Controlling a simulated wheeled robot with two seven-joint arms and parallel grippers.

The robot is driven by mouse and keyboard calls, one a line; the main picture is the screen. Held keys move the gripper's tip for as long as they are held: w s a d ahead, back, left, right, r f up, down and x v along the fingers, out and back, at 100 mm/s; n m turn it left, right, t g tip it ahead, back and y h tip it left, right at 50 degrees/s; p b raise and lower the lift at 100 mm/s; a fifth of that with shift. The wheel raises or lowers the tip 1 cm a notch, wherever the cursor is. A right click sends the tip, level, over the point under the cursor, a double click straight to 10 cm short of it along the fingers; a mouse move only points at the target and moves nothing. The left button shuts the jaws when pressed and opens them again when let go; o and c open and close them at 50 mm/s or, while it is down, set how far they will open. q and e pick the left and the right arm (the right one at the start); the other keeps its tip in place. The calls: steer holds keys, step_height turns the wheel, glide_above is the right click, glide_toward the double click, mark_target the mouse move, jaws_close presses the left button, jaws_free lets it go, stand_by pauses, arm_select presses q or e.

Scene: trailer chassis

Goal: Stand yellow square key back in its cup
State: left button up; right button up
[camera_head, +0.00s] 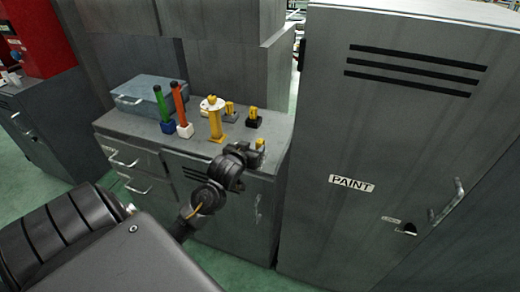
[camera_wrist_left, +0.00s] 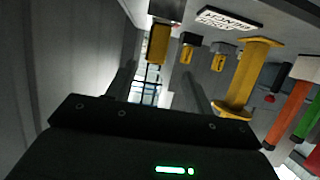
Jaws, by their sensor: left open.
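My left gripper (camera_head: 250,154) is over the front edge of the grey cabinet top (camera_head: 205,147), open. In the left wrist view its two fingers stand apart (camera_wrist_left: 158,84), with no object visibly held between them. A yellow block (camera_head: 260,144) shows just beyond the fingers, partly hidden by them. It also shows ahead in the left wrist view (camera_wrist_left: 158,44); how it rests is unclear. Two more yellow pieces stand in a black cup (camera_head: 253,122) and a grey cup (camera_head: 230,117). I cannot tell for certain which is the square key. My right gripper is out of view.
A yellow flanged post (camera_head: 215,122) stands left of the cups. A red stick (camera_head: 180,105) and a green stick (camera_head: 161,103) stand in cups farther left, by a blue-grey box (camera_head: 143,95). A tall PAINT cabinet (camera_head: 390,150) borders the right side.

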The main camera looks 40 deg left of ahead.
mark_target(258, 144)
arm_select(q)
steer(key=shift+w, duration=0.3)
steer(key=x, duration=0.1)
steer(key=p+x, duration=0.1)
steer(key=x, duration=0.1)
steer(key=shift+w+d+f, duration=0.15)
steer(key=shift+w+f, duration=0.05)
steer(key=shift+w, duration=0.15)
steer(key=shift+w+f+p, duration=0.3)
steer(key=shift+w, duration=0.1)
steer(key=shift+s, duration=0.1)
steer(key=shift+c, duration=1)
jaws_close()
